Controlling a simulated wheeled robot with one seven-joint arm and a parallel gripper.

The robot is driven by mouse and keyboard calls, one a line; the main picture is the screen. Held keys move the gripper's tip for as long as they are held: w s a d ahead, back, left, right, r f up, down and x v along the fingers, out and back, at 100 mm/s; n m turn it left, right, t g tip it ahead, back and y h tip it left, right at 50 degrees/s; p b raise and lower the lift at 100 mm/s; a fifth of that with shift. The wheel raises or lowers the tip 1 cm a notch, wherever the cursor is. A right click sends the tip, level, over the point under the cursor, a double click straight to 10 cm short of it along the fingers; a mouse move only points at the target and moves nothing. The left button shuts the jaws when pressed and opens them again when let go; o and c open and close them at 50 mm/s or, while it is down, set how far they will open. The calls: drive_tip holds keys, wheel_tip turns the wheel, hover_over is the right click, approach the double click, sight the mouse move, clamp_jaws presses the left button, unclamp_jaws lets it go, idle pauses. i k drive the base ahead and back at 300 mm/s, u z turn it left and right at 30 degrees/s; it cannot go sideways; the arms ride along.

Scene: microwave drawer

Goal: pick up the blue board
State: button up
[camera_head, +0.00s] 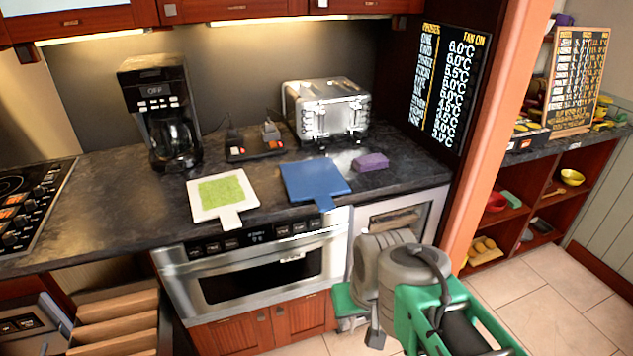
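The blue board (313,180) lies flat on the dark countertop. Its short handle points toward the front and reaches the counter's front edge. My arm comes in from the lower right, with green and grey links. What seems to be my gripper (375,335) hangs below the grey joint, in front of the cabinets. It is lower than the countertop and apart from the blue board. Its fingers are too small and too hidden to tell whether they are open or shut.
A white board with a green top (222,196) lies left of the blue board, and a purple sponge-like block (370,162) lies right. A toaster (326,109) and a coffee maker (160,113) stand behind. A microwave drawer (255,270) is below. An orange post (500,130) rises right.

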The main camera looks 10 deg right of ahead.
sight(319, 179)
drive_tip(key=u, duration=1.3)
drive_tip(key=i, duration=0.4)
drive_tip(key=z, duration=0.45)
